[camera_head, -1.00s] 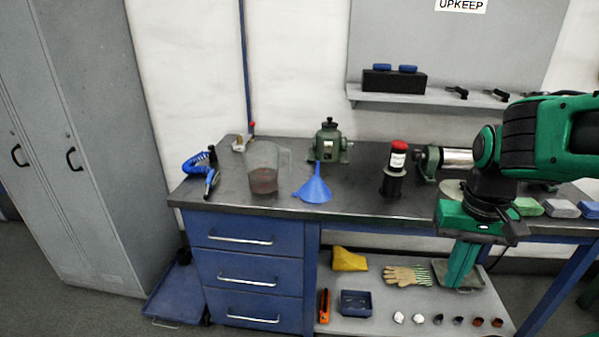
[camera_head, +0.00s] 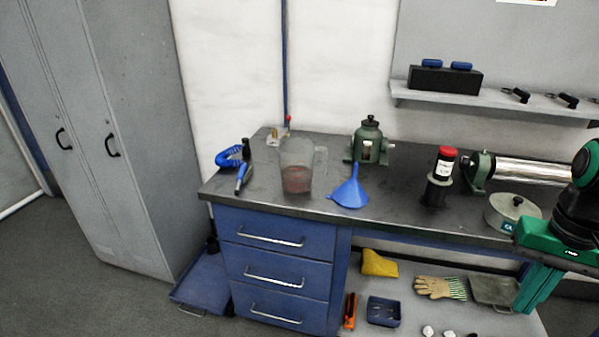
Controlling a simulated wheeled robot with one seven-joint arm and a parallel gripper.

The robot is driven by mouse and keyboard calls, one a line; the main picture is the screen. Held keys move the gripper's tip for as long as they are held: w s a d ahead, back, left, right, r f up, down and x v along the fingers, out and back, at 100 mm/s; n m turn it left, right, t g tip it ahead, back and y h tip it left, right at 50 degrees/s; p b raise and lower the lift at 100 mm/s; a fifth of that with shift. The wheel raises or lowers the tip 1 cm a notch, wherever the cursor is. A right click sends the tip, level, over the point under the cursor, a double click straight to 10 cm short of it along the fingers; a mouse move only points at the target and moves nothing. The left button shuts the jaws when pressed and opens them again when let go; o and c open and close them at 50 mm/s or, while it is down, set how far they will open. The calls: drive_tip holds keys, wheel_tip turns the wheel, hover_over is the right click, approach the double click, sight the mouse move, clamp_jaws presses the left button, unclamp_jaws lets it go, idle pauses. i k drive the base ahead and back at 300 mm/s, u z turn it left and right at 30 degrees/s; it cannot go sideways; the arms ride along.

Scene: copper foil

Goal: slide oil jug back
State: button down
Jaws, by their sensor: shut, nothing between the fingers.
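The oil jug (camera_head: 297,160) is a clear, handled jug with a little reddish-brown liquid low inside. It stands upright on the dark workbench top (camera_head: 400,203), near the front edge at the left end. Its handle points right. My gripper (camera_head: 535,290) is at the lower right, in front of the bench edge and pointing down. It is far to the right of the jug and touches nothing that I can see. Its fingers look closed together and empty.
A blue coiled air hose (camera_head: 233,160) lies to the left. A red-capped can (camera_head: 441,176) stands farther right. Bench top behind the jug looks mostly clear.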

sight(301, 166)
drive_tip(key=i, duration=0.9)
drive_tip(key=u, duration=0.1)
